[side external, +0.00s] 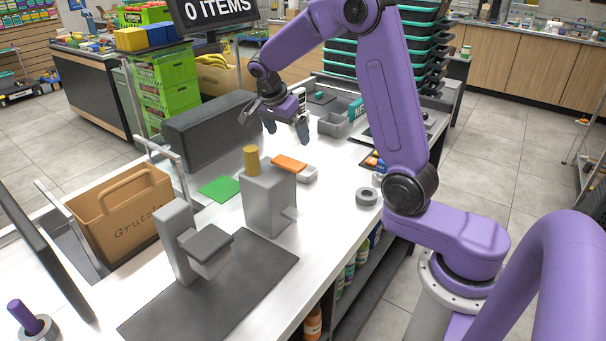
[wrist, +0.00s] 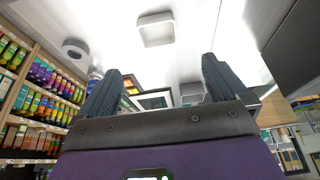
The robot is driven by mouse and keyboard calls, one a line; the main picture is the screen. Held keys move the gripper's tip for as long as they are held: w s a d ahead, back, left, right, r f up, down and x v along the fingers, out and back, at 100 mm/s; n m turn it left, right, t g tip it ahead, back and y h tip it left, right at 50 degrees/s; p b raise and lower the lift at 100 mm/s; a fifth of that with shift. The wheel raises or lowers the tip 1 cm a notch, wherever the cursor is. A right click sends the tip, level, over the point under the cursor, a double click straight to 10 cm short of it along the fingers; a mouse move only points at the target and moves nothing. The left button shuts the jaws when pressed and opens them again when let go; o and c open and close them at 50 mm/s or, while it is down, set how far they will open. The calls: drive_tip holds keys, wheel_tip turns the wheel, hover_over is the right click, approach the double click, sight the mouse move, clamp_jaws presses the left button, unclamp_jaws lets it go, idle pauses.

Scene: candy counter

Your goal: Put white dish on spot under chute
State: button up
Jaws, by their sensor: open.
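A white, rounded square dish (side external: 308,174) sits on the counter behind the grey dispenser box, partly hidden by an orange flat piece in the side view. In the wrist view the dish (wrist: 156,30) looks empty and lies ahead of the fingers. I cannot make out a marked spot under the chute. My gripper (side external: 287,130) is open and empty above the counter, behind the dish and apart from it; its spread fingers also show in the wrist view (wrist: 161,78).
A green mat (side external: 220,188) lies left of the dispenser. A grey post device (side external: 178,240) stands on a dark mat in front. A grey ring (side external: 367,196) lies near the counter's right edge. A grey bin (side external: 334,124) is behind. Between dispenser and ring the counter is clear.

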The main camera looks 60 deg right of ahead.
approach(303, 172)
drive_tip(key=shift+s+f, duration=0.25)
drive_tip(key=shift+f, duration=0.3)
drive_tip(key=shift+s+x, duration=0.15)
drive_tip(key=shift+x, duration=1.15)
drive_tip(key=shift+s+x, duration=0.1)
drive_tip(key=shift+x, duration=1.2)
drive_tip(key=c, duration=1.1)
drive_tip(key=shift+o, duration=0.2)
drive_tip(key=shift+a, duration=0.1)
